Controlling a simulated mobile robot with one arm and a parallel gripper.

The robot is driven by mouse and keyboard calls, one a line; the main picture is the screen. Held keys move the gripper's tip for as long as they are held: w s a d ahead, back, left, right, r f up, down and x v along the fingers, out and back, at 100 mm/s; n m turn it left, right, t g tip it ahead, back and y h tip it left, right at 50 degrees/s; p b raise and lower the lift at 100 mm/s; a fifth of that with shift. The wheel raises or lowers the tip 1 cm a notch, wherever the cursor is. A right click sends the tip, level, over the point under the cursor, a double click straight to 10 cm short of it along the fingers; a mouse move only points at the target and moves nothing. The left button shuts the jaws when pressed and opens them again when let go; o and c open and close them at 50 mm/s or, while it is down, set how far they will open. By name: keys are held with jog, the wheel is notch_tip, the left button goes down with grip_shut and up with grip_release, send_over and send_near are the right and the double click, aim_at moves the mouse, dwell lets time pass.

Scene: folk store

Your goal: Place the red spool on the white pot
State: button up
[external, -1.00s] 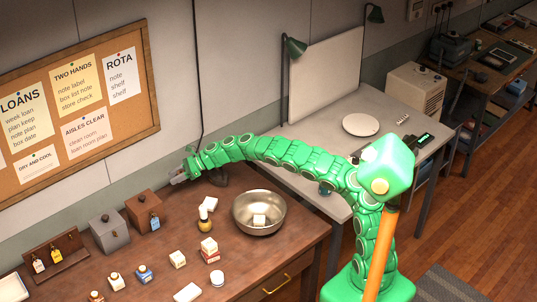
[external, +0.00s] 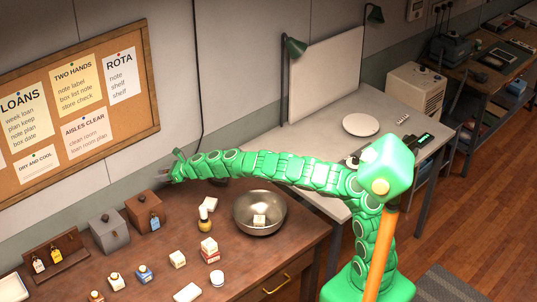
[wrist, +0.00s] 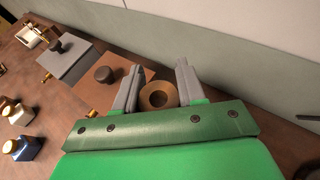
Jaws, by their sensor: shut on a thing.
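My gripper (external: 160,194) is at the back left of the brown desk, beside the wall, just behind a brown box. In the wrist view its two grey fingers (wrist: 158,82) are shut on a round tan-brown spool (wrist: 148,98), seen end-on with a dark centre. Its colour looks more brown than red here. In the external view it is too small to make out clearly. A small round white pot (external: 217,278) stands near the desk's front, well to the right of my gripper and nearer the camera.
The brown box (external: 145,213) and a grey box (external: 110,234) stand close to my gripper. The wall (wrist: 255,85) is close.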

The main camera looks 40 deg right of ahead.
jog(key=s+a+m+h, duration=0.1)
jog(key=s+a, duration=0.1)
jog(key=s+a+f+m+t+h, duration=0.1)
jog(key=m, duration=0.1)
jog(key=s+a+f+m+t+h, duration=0.1)
jog(key=s+a+h, duration=0.1)
jog(key=shift+s+a, duration=0.3)
jog(key=shift+a, duration=0.05)
jog(key=s+m+h, duration=0.1)
jog(key=m+h, duration=0.5)
jog(key=h, duration=0.1)
send_over(217, 279)
jog(key=w+d, duration=0.2)
jog(key=w, duration=0.2)
notch_tip(217, 279, down, 2)
jog(key=shift+t, duration=0.3)
jog(key=shift+a+f, duration=0.15)
jog(key=shift+f, duration=3.65)
jog(key=o, duration=1)
jog(key=shift+f, duration=0.1)
